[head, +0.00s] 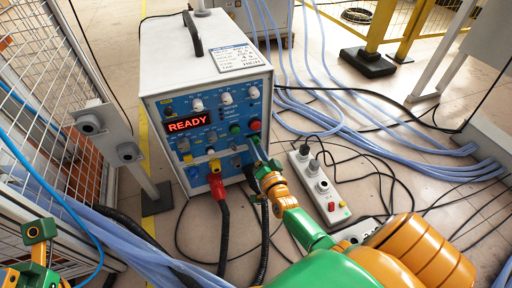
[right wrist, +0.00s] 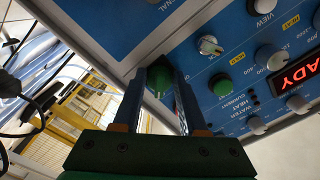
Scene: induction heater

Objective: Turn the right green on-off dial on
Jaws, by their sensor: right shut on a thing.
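The heater's blue front panel (head: 205,140) faces me in the head view. My right gripper (head: 258,150) reaches its right edge. In the right wrist view, the fingers of my right gripper (right wrist: 161,92) are on either side of a dark green dial (right wrist: 159,76), shut on it. That dial is mostly hidden by the gripper in the head view. Another green dial (right wrist: 220,84) sits beside it, free; it also shows in the head view (head: 235,128). My left gripper (head: 36,240) is partly in view at the lower left, away from the heater; its opening is unclear.
A lit READY display (head: 188,123) and several white knobs share the panel. A power strip (head: 318,185) and loose cables lie on the floor at the right. A wire-mesh fence (head: 45,100) stands at the left.

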